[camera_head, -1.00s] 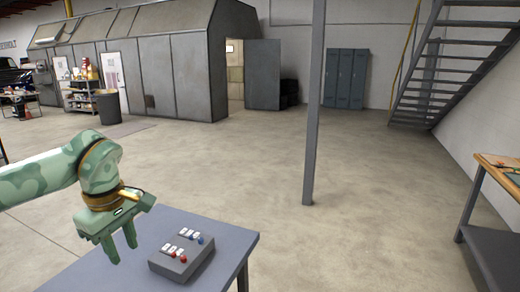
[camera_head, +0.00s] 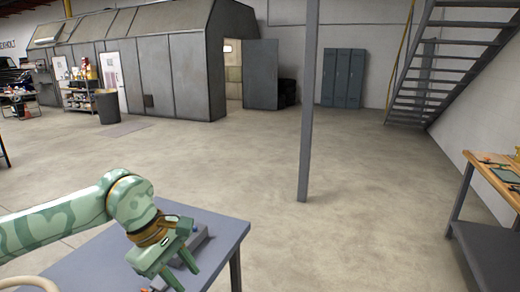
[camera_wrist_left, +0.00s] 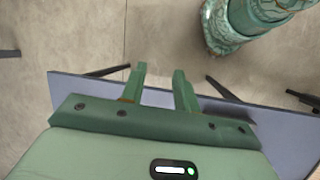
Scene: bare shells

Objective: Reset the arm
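My left gripper (camera_head: 187,278) is at the lower left of the head view, over the blue-grey table (camera_head: 222,226). Its two green fingers are apart and nothing shows between them. In the left wrist view the gripper (camera_wrist_left: 159,72) also shows open and empty, with the table edge and floor beyond. A grey switch box (camera_head: 201,243) on the table is mostly hidden behind the gripper. I cannot tell whether the gripper touches it. My right gripper is not in view.
A grey post (camera_head: 308,110) stands beyond the table. A wooden-topped workbench (camera_head: 490,172) is at the right edge, below metal stairs (camera_head: 450,70). Blue lockers (camera_head: 343,78) and a large grey booth (camera_head: 170,75) stand at the back. The concrete floor between is clear.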

